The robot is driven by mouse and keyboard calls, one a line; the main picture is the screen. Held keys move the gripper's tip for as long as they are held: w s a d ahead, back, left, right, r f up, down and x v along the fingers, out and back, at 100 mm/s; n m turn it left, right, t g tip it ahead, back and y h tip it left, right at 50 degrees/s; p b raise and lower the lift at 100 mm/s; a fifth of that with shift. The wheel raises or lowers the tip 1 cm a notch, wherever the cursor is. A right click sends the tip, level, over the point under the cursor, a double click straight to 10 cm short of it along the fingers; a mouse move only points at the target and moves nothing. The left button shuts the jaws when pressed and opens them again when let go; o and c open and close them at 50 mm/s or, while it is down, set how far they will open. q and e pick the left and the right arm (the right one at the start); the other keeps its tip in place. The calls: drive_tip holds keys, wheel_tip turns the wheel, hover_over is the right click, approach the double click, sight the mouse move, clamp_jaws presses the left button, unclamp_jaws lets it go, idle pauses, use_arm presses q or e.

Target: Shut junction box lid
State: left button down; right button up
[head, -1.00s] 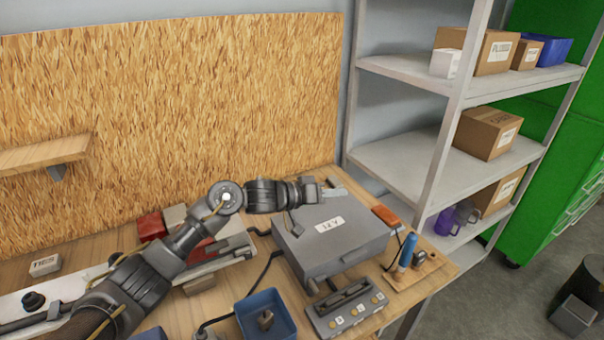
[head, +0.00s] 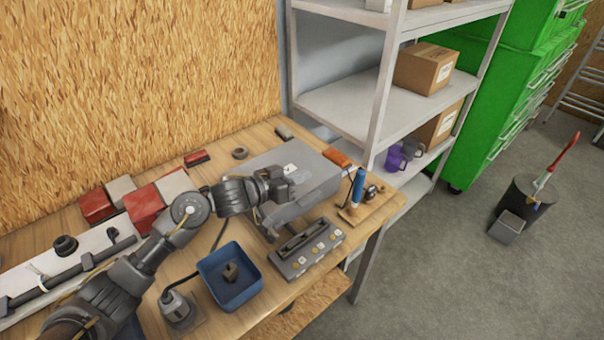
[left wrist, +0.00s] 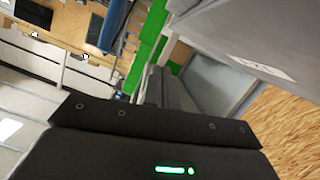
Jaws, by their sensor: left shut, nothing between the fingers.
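The junction box (head: 322,180) is a grey box at the right end of the wooden bench, with a white label on its broad lid (head: 262,160). The lid lies over the box in the head view; my gripper hides part of its near left side, so I cannot tell if it is fully seated. My left gripper (head: 286,183) is shut and empty at the box's near left side; I cannot tell whether it touches. In the left wrist view its fingers (left wrist: 172,92) are together, with the labelled grey surface of the box (left wrist: 235,35) at upper right. My right gripper is out of view.
A blue bin (head: 213,264), a grey switch panel (head: 295,262) and a wooden stand with a blue-handled tool (head: 357,187) sit along the bench's front. Red and grey blocks (head: 97,206) lie left. A metal shelf (head: 345,105) stands behind right.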

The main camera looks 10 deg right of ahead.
use_arm(q)
drive_tip(key=shift+r, duration=0.1)
drive_tip(key=s+a+r+p, duration=0.2)
drive_tip(key=s+a+r, duration=0.3)
drive_tip(key=a, duration=0.3)
drive_tip(key=shift+s+r, duration=0.2)
drive_tip(key=shift+r, duration=0.4)
